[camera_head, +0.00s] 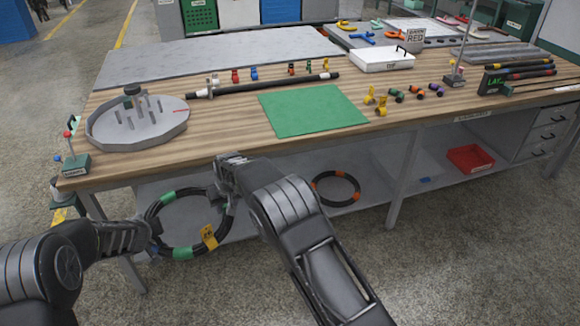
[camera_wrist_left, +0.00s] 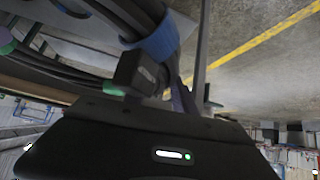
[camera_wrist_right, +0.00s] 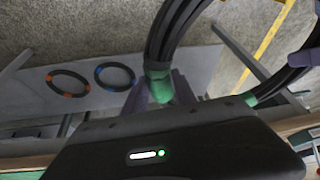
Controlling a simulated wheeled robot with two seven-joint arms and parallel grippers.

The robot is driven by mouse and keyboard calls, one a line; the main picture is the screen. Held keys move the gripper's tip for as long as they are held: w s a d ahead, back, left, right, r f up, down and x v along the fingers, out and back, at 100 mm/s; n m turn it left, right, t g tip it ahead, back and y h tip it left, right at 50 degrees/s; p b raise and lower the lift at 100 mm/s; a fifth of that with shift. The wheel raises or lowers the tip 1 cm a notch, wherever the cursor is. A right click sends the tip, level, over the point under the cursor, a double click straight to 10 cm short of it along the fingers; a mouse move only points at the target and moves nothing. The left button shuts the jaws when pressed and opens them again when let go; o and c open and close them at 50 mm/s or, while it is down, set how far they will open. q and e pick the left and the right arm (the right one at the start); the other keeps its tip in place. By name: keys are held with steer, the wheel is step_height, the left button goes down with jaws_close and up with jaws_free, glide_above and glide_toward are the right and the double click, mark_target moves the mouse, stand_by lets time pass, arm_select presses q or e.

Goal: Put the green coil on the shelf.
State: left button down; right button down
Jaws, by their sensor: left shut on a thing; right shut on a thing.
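The green coil (camera_head: 183,253) is a ring of black hoses with green bands and a yellow tag. It hangs upright in front of the workbench, at the level of the lower shelf (camera_head: 375,160). My left gripper (camera_head: 150,240) is shut on its left side. A blue wrap on the hoses shows in the left wrist view (camera_wrist_left: 160,38). My right gripper (camera_head: 224,188) is shut on its upper right side; the fingertips are partly hidden by my wrist. A green band (camera_wrist_right: 158,85) shows by the fingers in the right wrist view.
A coil with orange bands (camera_head: 334,203) lies on the shelf, and a blue-banded one (camera_wrist_right: 115,76) beside it in the right wrist view. A red bin (camera_head: 470,158) is farther right on the shelf. A table leg (camera_head: 403,180) divides the front. The tabletop holds a green mat (camera_head: 312,110).

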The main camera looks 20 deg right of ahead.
steer(key=s+f+b, duration=0.2)
steer(key=f+b, duration=1.9)
steer(key=f, duration=0.2)
steer(key=s+f+b, duration=0.2)
steer(key=f+b, duration=2)
steer(key=shift+s+f, duration=0.3)
steer(key=shift+f, duration=0.1)
